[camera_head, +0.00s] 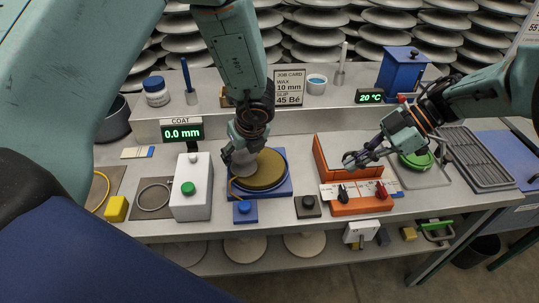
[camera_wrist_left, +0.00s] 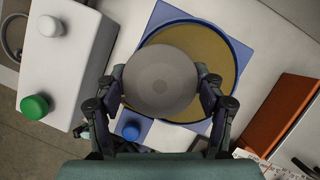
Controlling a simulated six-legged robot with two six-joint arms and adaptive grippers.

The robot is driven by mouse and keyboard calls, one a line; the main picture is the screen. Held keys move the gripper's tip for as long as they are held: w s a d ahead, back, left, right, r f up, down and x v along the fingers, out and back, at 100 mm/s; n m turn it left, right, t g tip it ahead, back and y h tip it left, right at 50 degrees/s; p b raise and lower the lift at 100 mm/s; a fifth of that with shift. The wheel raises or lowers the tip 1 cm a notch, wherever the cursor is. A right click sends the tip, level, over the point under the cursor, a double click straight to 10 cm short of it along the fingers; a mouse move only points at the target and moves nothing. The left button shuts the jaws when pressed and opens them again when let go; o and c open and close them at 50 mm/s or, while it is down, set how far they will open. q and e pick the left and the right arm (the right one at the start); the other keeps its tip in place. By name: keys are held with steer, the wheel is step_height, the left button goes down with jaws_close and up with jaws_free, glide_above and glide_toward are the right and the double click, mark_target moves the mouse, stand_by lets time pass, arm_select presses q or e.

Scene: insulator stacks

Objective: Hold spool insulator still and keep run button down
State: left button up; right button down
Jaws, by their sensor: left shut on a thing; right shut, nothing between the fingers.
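The spool insulator (camera_head: 244,162) is a pale grey round piece, also seen from above in the left wrist view (camera_wrist_left: 160,80). My left gripper (camera_head: 240,153) is shut on it, with one finger on each side, over a round ochre pad (camera_head: 268,170) in a blue base (camera_head: 280,190). Whether it touches the pad is hard to tell. I cannot read which button is the run button: a blue button (camera_head: 244,207) is on the base's front, a green one (camera_head: 188,188) on a white box, and a black one (camera_head: 308,202) stands apart. My right gripper (camera_head: 350,159) is shut and empty above the orange tray.
The orange tray (camera_head: 323,160) has black and red knobs along its front. The COAT display (camera_head: 182,133) reads 0.0 mm. A yellow block (camera_head: 116,208) sits at the left front edge, and a grey rack (camera_head: 474,158) at the right. Some bench is clear around the black button.

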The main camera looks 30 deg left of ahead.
arm_select(q)
steer(key=o, duration=1.6)
steer(key=shift+r, duration=0.1)
steer(key=v, duration=1.2)
steer(key=shift+d, duration=0.15)
steer(key=shift+f, duration=0.25)
